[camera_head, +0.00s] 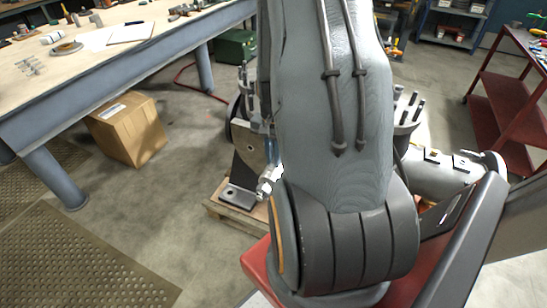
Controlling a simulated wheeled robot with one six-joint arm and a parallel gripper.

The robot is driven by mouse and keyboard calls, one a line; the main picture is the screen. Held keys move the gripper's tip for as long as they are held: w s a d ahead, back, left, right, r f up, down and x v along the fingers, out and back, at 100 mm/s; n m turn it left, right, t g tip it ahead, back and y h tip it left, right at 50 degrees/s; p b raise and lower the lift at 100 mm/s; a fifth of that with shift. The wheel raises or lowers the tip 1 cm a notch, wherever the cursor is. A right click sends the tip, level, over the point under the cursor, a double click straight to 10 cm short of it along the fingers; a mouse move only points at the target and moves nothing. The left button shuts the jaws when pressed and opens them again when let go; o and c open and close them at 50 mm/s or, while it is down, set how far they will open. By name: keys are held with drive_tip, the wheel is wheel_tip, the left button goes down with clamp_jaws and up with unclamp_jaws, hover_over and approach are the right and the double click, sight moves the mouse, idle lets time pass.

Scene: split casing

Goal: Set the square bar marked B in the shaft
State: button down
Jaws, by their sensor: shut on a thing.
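The split casing (248,148) stands on a wooden pallet on the floor, in the middle of the head view. Upright studs show on its left side and on its right side. My own arm crosses in front and hides most of the casing and its centre. The shaft cannot be made out. The square bar marked B is not visible. My gripper is not visible either, so its place relative to the casing cannot be told.
A workbench (125,70) with tools and papers stands at the upper left. A red shelf cart (510,110) stands at the right. The floor between the box and the casing is clear.

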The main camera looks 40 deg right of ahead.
drive_tip(key=shift+f, duration=0.6)
idle(0.9)
drive_tip(key=c, duration=1.7)
unclamp_jaws()
drive_tip(key=shift+o, duration=0.4)
drive_tip(key=shift+o, duration=1.2)
drive_tip(key=shift+r, duration=0.1)
drive_tip(key=shift+r+p, duration=2.75)
drive_tip(key=shift+r, duration=0.7)
